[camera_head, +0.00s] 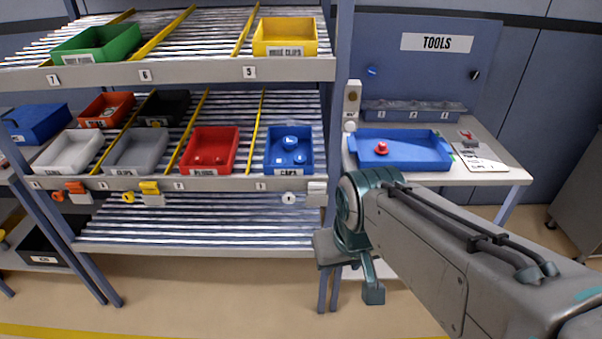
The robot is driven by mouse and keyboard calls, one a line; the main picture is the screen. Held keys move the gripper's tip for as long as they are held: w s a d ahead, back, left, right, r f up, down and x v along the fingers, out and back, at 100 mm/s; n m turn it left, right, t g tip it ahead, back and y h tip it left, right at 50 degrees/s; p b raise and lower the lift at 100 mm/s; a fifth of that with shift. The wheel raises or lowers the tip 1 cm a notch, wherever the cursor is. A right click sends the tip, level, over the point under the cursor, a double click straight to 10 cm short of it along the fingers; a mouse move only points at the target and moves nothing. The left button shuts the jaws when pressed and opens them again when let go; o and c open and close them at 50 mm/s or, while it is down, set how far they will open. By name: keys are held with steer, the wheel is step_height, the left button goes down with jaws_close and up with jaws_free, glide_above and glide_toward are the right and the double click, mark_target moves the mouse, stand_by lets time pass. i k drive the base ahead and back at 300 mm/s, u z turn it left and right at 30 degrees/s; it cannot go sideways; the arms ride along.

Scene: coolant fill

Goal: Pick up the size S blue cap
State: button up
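Blue caps sit in a blue bin (289,170) on the middle shelf at its right end; the bin's label seems to read CAPS. A larger-looking blue cap (290,142) lies toward the back, with smaller-looking blue caps (280,160) in front. Size letters cannot be read. My gripper (373,292) hangs to the right of the shelf's right post, lower than the bin and apart from it. One teal finger shows; the opening between the fingers is hidden, and nothing is seen held.
A red bin (210,172) and grey bins stand left of the caps bin. A workbench at right holds a blue tray (440,160) with a red part (381,148) in it. The shelf post (338,80) stands between shelf and bench. The floor ahead is clear.

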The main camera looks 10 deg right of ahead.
mark_target(299, 159)
steer(key=z, duration=0.45)
steer(key=k, duration=0.15)
steer(key=u, duration=1.55)
steer(key=i, duration=1.2)
steer(key=z, duration=0.7)
steer(key=i, duration=0.3)
steer(key=z, duration=0.35)
